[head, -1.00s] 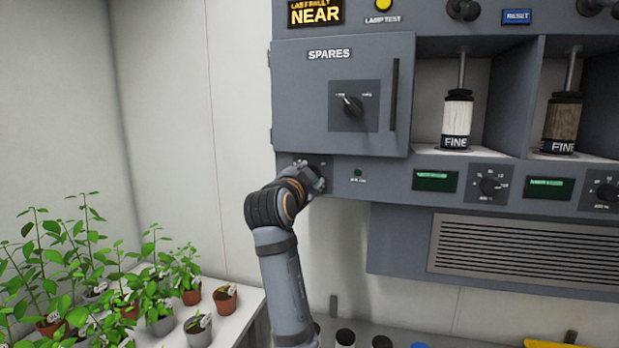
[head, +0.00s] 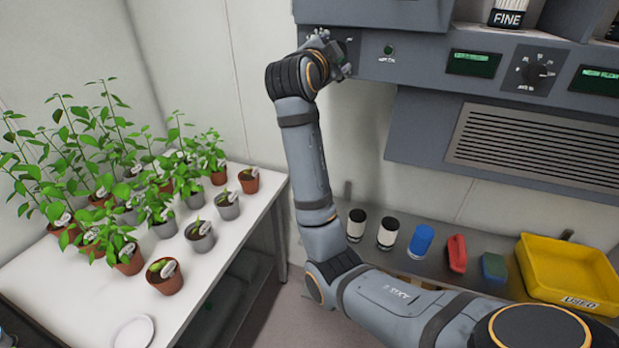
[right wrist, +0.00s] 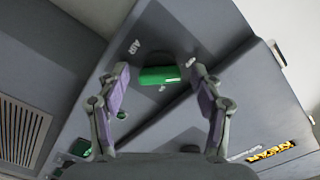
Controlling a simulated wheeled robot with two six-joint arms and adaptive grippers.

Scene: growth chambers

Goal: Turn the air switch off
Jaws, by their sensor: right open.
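My right gripper (right wrist: 159,74) is open, with one finger on each side of the switch in that picture. I cannot tell whether the fingers touch it. In the head view my right gripper (head: 330,52) is at the lower left of the grey panel and hides the switch; only the edge of its dark plate shows. My left gripper is not in view.
A small green lamp (head: 389,49), a display (head: 475,64) and a dial (head: 537,72) are to the right on the panel. A vent grille (head: 540,145) is below. Potted plants stand on a white table (head: 225,255) at left. A yellow tray (head: 570,312) and containers are on the lower shelf.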

